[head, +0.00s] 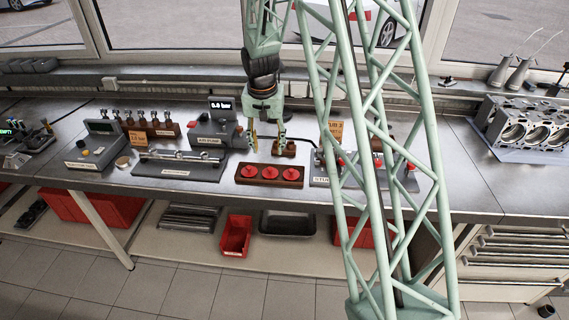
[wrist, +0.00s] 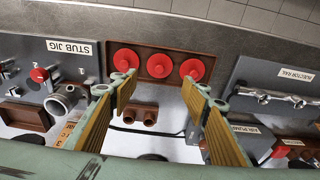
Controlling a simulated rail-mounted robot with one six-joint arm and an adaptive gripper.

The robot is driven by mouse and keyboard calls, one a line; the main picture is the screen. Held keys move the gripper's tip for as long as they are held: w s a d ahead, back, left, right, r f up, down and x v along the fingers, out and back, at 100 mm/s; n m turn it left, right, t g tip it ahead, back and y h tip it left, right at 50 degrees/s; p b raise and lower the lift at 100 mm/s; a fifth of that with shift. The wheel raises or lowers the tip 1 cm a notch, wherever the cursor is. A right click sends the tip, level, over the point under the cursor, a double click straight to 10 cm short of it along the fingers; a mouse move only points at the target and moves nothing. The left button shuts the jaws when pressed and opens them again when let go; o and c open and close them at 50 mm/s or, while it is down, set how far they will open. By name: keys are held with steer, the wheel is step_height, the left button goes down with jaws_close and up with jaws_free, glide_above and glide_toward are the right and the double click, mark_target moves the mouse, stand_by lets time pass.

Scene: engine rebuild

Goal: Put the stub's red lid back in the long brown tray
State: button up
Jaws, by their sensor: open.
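The long brown tray (head: 247,181) lies near the front edge of the bench with three red lids in a row. In the wrist view the tray (wrist: 143,76) is at the top, with left (wrist: 126,59), middle (wrist: 160,66) and right (wrist: 192,69) lids. The grey stub jig (wrist: 75,67) is at the left there, with a small red part (wrist: 39,75) and an open metal stub (wrist: 62,98). I cannot tell whether that red part is a lid. My gripper (head: 267,145) is open and empty, above the bench just behind the tray; its fingers (wrist: 158,82) flank nothing held.
A brown block with two copper cups (wrist: 137,115) sits below the fingers. The injector rail fixture (head: 178,167) stands left of the tray, and a pump unit (head: 212,130) behind it. My green lattice structure hides part of the stub jig in the head view.

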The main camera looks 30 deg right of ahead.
steer(key=s+a+r+n, duration=0.1)
steer(key=s+a+r, duration=0.3)
steer(key=s+r, duration=0.4)
steer(key=s+a+r+n+t, duration=0.1)
steer(key=s+a+r+n, duration=0.1)
steer(key=s+a+r, duration=0.5)
steer(key=s+a+r+n, duration=0.15)
steer(key=s+r, duration=0.35)
steer(key=r, duration=0.6)
steer(key=s+a+r+n, duration=0.1)
steer(key=s+a, duration=0.1)
steer(key=s, duration=0.7)
steer(key=s+a+r+n+t, duration=0.1)
steer(key=s+a+r, duration=0.1)
steer(key=s, duration=0.6)
steer(key=s+a+r+n+y, duration=0.1)
steer(key=s+a, duration=0.2)
steer(key=s, duration=0.6)
steer(key=shift+s+a+r+t, duration=0.3)
steer(key=shift+s+r, duration=0.05)
steer(key=shift+r, duration=0.05)
steer(key=shift+c, duration=0.2)
